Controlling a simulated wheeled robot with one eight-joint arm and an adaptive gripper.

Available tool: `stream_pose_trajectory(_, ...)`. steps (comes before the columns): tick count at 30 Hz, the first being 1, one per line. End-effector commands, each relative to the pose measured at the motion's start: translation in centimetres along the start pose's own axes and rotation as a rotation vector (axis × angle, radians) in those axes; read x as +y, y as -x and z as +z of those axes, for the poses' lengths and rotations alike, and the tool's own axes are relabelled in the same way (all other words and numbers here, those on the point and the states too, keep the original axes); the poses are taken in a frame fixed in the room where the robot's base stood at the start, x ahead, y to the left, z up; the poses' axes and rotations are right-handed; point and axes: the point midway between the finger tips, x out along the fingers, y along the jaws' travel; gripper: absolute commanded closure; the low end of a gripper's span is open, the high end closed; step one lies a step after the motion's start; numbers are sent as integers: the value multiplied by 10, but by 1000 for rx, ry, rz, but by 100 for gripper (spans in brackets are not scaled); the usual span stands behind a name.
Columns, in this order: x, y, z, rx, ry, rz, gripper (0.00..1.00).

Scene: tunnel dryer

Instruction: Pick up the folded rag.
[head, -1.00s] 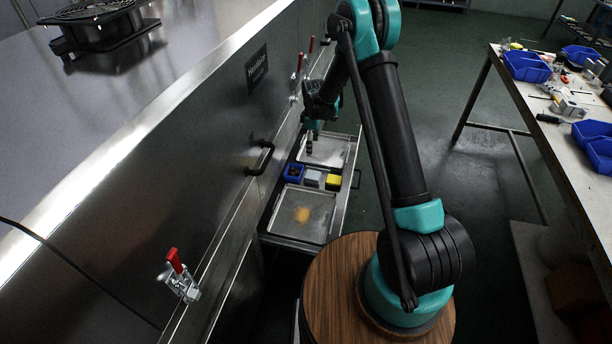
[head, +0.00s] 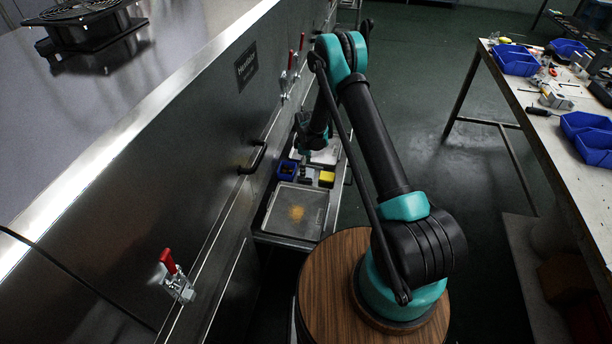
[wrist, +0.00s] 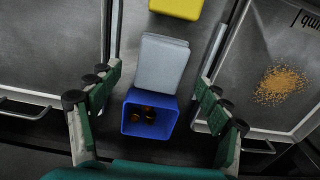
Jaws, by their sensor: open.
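The folded rag is a light grey folded square (wrist: 160,62) in the middle of the wrist view, between a blue bin (wrist: 150,112) and a yellow block (wrist: 176,6). In the head view the rag is mostly hidden behind my gripper (head: 305,168), which hangs over the row of items. In the wrist view my gripper (wrist: 158,82) is open and empty, its two fingers apart on either side of the rag and bin. I cannot tell how high the fingers are above the rag.
The blue bin holds a few dark brown items. A metal tray (head: 278,222) with an orange-yellow granular patch lies nearer; another tray (wrist: 50,45) lies on the other side. The steel dryer wall (head: 215,150) with handle (head: 254,158) runs close along the left.

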Motion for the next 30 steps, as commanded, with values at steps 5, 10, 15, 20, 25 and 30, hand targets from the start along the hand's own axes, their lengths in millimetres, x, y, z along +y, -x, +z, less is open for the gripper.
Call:
stream_pose_trajectory(5, 0, -23, 1, 0, 0, 0, 22)
stream_pose_trajectory(10, -1, -30, 1, 0, 0, 0, 22)
stream_pose_trajectory(15, -1, -29, 1, 0, 0, 0, 24)
stream_pose_trajectory(20, -1, -29, 1, 0, 0, 0, 44)
stream_pose_trajectory(25, -1, -29, 1, 0, 0, 0, 65)
stream_pose_trajectory(30, -1, -29, 1, 0, 0, 0, 72)
